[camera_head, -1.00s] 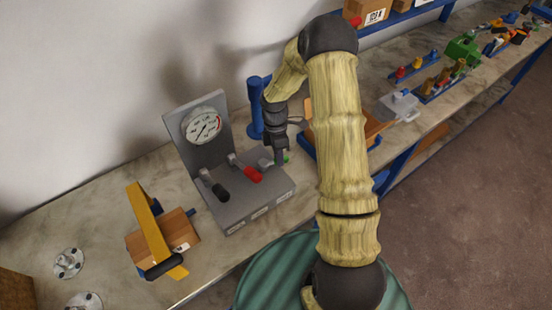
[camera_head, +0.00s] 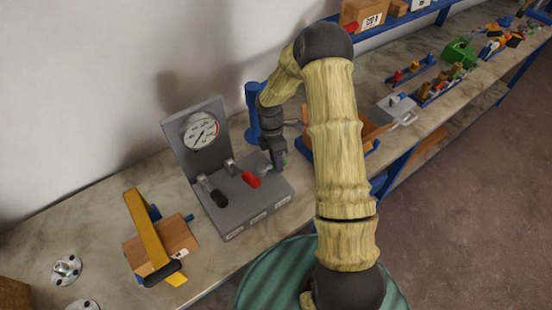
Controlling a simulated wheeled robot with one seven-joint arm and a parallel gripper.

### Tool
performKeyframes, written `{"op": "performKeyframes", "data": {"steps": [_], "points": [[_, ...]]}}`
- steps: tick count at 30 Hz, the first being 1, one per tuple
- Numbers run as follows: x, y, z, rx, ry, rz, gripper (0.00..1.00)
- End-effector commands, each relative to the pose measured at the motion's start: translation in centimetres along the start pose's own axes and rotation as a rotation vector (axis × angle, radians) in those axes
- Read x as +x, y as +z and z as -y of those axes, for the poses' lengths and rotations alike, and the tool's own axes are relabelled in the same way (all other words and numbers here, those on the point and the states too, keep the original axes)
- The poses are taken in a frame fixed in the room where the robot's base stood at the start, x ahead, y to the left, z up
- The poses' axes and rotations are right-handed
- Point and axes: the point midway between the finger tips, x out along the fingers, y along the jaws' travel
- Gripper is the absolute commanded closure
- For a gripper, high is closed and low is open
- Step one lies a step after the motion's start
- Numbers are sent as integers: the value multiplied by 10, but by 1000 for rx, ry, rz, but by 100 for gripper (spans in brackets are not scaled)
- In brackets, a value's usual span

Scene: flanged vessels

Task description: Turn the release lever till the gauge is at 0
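A grey panel (camera_head: 192,167) with a round white pressure gauge (camera_head: 201,131) stands on the bench. Its needle is too small to read exactly. On the panel's base are a lever with a black grip (camera_head: 218,198), a lever with a red grip (camera_head: 250,179), and a third lever by my gripper, mostly hidden, with a bit of green showing. Labels on the base front are too small to read. My gripper (camera_head: 278,165) points down at this rightmost lever. Whether its fingers are open or closed on the lever does not show.
A yellow-handled clamp with a wooden block (camera_head: 165,242) stands left of the panel. Metal flanges (camera_head: 66,268) lie farther left. A blue cylinder (camera_head: 252,113) stands behind my gripper. An orange-brown bin (camera_head: 372,128) and a grey lidded box (camera_head: 398,108) are to the right.

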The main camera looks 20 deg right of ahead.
Motion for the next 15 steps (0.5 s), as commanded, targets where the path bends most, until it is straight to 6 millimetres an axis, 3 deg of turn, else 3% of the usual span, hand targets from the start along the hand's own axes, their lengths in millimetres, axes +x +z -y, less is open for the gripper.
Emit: {"op": "performKeyframes", "data": {"steps": [8, 15], "points": [[-10, 0, -1, 2, 2, 0, 55], [-51, 0, -1, 3, 4, 0, 55]]}}
